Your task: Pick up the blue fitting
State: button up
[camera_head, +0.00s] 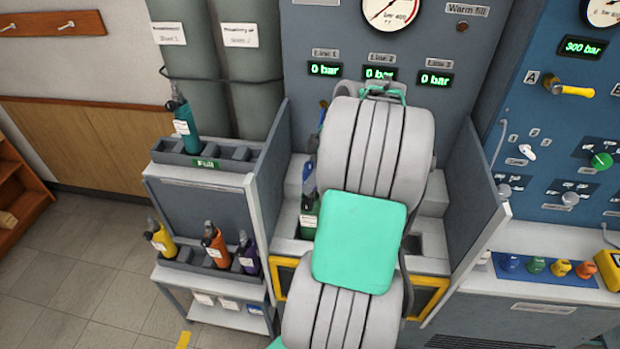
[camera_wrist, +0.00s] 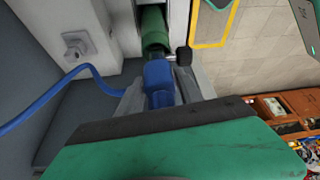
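A blue fitting (camera_wrist: 158,76) shows in the wrist view, in line with the end of a green cylinder (camera_wrist: 154,30). A blue hose (camera_wrist: 75,75) runs in from the left towards it. My gripper (camera_wrist: 160,92) has its grey fingers on either side of the fitting. I cannot tell whether they touch it or are closed on it. In the head view my arm covers the middle of the bench and hides my gripper. A green cylinder (camera_head: 308,217) stands partly hidden left of my arm, with a small blue part (camera_head: 308,178) above it.
A rack (camera_head: 240,152) at left holds a teal cylinder (camera_head: 185,128). Yellow (camera_head: 162,238), orange (camera_head: 215,246) and purple (camera_head: 248,257) cylinders stand lower. Grey side panels (camera_head: 472,195) flank the bay. Coloured fittings, one blue (camera_head: 510,263), line the right bench. Floor is clear at lower left.

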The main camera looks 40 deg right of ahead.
aim_at(311, 164)
grip_shut()
jog(key=shift+r, duration=0.15)
dwell(0.4)
jog(key=shift+r, duration=0.25)
notch_tip(311, 164, up, 3)
jog(key=shift+f, duration=0.15)
jog(key=s+a+r+p, duration=0.1)
jog(key=s+a+r, duration=0.4)
jog(key=s+r, duration=0.4)
jog(key=s, duration=0.4)
jog(key=shift+r, duration=0.3)
jog(key=shift+a, duration=0.1)
